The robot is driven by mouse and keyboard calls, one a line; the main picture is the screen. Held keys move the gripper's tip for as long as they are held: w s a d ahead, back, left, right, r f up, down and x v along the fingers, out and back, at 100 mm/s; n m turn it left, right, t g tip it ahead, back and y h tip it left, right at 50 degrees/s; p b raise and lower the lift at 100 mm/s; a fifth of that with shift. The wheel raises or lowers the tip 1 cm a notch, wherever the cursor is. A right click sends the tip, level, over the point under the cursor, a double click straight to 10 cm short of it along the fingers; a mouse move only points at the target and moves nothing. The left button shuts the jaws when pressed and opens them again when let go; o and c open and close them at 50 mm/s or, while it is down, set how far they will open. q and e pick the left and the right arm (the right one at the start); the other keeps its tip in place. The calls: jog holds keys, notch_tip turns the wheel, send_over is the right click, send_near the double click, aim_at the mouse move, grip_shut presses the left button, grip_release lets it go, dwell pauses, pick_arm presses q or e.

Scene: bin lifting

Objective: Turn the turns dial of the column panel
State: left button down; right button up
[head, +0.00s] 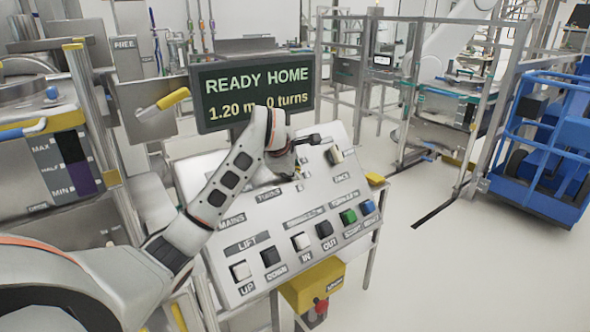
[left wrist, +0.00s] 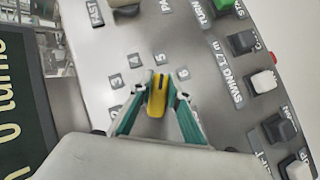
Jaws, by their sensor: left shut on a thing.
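The column panel (head: 290,225) is a sloped pale board with several labelled buttons and switches. My left gripper (head: 298,174) is over its upper middle and hides most of the dial there. In the left wrist view the turns dial (left wrist: 157,97) shows as a yellow and black knob between the fingertips of my left gripper (left wrist: 158,100), which is shut on it. Printed numbers surround the knob. The display (head: 252,92) behind the panel reads "READY HOME 1.20 m 0 turns". My right gripper is not in view.
A yellow box with a red knob (head: 314,290) hangs below the panel front. A blue wheeled cart (head: 545,150) stands at the right. A metal frame (head: 350,60) stands behind. A tank with level marks (head: 65,165) is at the left.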

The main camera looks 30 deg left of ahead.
pick_arm(q)
jog(key=shift+f, duration=0.1)
dwell(0.3)
jog(key=c, duration=1.9)
grip_release()
jog(key=v, duration=1.2)
